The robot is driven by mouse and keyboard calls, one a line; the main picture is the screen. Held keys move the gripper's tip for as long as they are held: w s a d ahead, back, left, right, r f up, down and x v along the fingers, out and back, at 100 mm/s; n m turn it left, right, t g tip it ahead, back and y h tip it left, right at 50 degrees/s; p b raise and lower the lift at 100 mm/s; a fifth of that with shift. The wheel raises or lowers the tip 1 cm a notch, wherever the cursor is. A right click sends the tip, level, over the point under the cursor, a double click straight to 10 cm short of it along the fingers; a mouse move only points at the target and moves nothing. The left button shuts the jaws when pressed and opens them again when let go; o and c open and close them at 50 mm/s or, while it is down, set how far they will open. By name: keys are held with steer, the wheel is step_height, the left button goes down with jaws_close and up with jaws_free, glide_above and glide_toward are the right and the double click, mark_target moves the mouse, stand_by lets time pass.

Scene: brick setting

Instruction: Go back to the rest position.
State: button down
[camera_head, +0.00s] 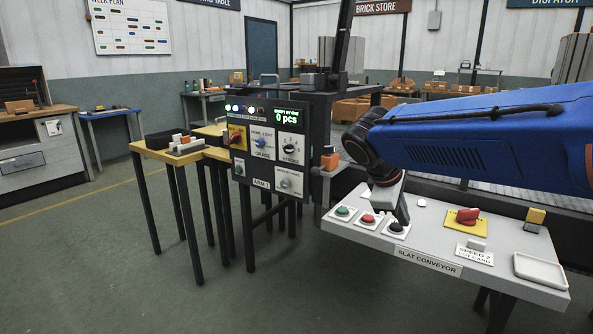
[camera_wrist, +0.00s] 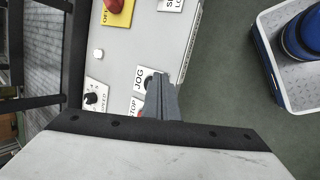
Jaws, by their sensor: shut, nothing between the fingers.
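My blue arm reaches in from the right in the head view. My gripper (camera_head: 402,215) points down over the slat conveyor panel (camera_head: 350,226), close to the black button (camera_head: 396,229). I cannot tell whether it touches the button. In the wrist view my gripper (camera_wrist: 160,90) has its fingers together, with nothing between them. They cover part of the plate marked JOG (camera_wrist: 140,78).
A red button (camera_head: 367,219) and a green button (camera_head: 343,211) sit left of my gripper. A red switch on a yellow plate (camera_head: 467,216) and a white tray (camera_head: 541,270) are to the right. A control box (camera_head: 265,145) stands at left. Open floor lies in front.

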steer(key=s+f+m+y, duration=0.2)
steer(key=s+f+m, duration=0.1)
steer(key=s, duration=0.4)
steer(key=s+d+f+m+t+y, duration=0.1)
steer(key=s+f+m, duration=0.3)
steer(key=s, duration=0.4)
steer(key=s+d+f+m+y, duration=0.1)
steer(key=s+f+m, duration=0.3)
steer(key=s, duration=0.4)
steer(key=shift+f+y, duration=0.8)
